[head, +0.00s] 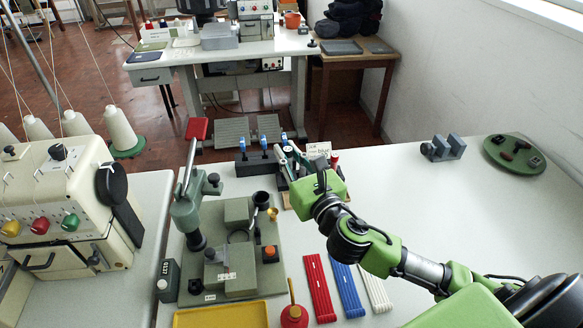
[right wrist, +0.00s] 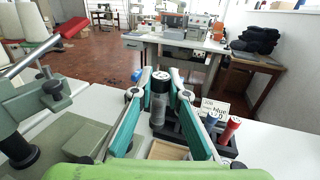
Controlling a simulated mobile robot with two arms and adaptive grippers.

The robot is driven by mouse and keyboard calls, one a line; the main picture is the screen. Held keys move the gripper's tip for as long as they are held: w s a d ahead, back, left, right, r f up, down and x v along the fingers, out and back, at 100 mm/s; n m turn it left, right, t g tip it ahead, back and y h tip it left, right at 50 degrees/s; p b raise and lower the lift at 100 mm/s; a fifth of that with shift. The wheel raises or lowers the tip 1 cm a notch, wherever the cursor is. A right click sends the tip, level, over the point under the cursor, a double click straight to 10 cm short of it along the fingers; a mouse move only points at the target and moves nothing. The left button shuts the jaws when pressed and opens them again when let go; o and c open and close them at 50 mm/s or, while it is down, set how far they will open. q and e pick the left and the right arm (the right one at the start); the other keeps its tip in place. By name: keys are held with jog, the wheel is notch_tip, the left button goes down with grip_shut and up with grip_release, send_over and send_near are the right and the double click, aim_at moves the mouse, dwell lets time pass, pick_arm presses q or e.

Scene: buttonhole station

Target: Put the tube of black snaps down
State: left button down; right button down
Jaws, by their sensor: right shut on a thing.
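My right gripper (right wrist: 158,84) is shut on the tube of black snaps (right wrist: 158,104), a dark, upright cylinder with a pale top. In the head view, the right gripper (head: 288,152) is over the back of the green-grey press area, and the tube is hard to make out there. A black tube rack (right wrist: 188,136) is just beyond and below the tube, holding a blue-topped tube (right wrist: 212,122) and a red-topped tube (right wrist: 231,127). I cannot tell whether the held tube's lower end is inside the rack or above it. My left gripper is not in view.
A snap press (head: 188,212) with a red-ended lever stands left of the rack. A small sign (head: 320,150) stands behind the rack. Red (head: 319,287), blue (head: 347,287) and white strips lie in front. The table to the right is mostly clear, up to a green round tray (head: 510,166).

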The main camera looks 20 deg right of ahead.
jog(key=w+d+f, duration=0.1)
jog(key=w+f, duration=0.1)
jog(key=w+d+f+b, duration=0.1)
jog(key=w+f, duration=0.2)
jog(key=w+d+f+b, duration=0.1)
jog(key=w+f, duration=0.2)
jog(key=shift+d, duration=0.15)
notch_tip(320, 180, down, 3)
jog(key=shift+r+b, duration=0.15)
jog(key=shift+b, duration=0.35)
jog(key=shift+s, duration=0.1)
jog(key=c, duration=2.4)
grip_release()
jog(key=shift+o, duration=0.8)
